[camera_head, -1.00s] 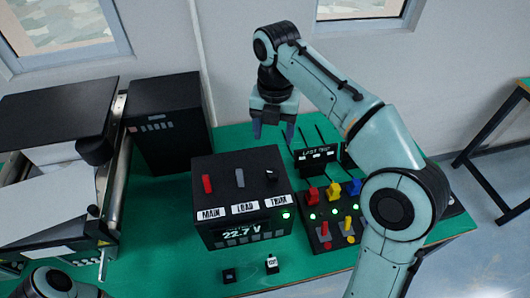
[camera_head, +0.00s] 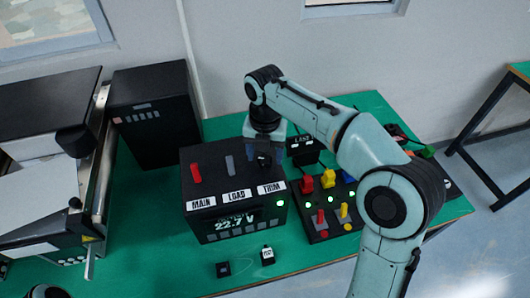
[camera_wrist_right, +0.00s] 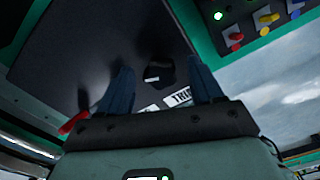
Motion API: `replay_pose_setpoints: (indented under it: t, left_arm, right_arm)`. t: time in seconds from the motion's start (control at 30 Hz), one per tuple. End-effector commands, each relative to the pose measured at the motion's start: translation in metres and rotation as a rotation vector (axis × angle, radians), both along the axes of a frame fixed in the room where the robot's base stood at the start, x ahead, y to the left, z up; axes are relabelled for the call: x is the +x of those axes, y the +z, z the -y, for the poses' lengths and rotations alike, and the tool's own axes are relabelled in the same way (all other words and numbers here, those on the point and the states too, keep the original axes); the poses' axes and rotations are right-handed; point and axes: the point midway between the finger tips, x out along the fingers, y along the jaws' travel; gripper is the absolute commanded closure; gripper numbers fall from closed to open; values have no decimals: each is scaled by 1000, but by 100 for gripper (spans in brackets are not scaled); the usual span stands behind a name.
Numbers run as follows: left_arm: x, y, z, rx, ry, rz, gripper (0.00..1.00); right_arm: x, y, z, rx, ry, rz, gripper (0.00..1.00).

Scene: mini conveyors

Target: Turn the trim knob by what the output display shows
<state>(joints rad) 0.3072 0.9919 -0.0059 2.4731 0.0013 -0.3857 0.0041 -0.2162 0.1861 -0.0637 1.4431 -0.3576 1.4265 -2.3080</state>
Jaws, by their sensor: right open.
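A black box (camera_head: 200,170) stands on the green table with labels MAIN, LOAD and TRIM and an output display (camera_head: 236,221) reading 22.7 V. The black trim knob (camera_head: 264,160) sits on its top at the right, above the TRIM label. In the right wrist view the trim knob (camera_wrist_right: 159,73) lies between the two fingers, with a gap to each. My right gripper (camera_wrist_right: 160,80) is open over it. In the head view the arm comes down behind the knob and the fingertips are partly hidden. My left gripper is not in view; only a bit of my left arm shows at the bottom left.
A red lever (camera_head: 196,173) and a grey lever (camera_head: 230,165) stand on the same box. A switch panel (camera_head: 308,224) with coloured switches is at its right. Two small black blocks lie in front. A dark cabinet (camera_head: 157,150) stands at the left.

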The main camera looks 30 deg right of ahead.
Motion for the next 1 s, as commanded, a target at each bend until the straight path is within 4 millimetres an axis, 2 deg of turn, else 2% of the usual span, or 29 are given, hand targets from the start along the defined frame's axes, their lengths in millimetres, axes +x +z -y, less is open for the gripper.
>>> replay_pose_setpoints:
  t: [0.1,0.13,0.3,0.67,1.0]
  left_arm:
    - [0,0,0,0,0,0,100]
    - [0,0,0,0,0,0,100]
    - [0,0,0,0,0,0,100]
    - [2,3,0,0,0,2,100]
    - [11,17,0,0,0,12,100]
  right_arm:
    - [0,0,0,0,0,0,34]
    - [0,0,0,0,0,0,38]
    - [0,1,0,0,0,0,91]
    - [0,1,0,0,-42,0,91]
    - [0,3,1,-1,-271,1,91]
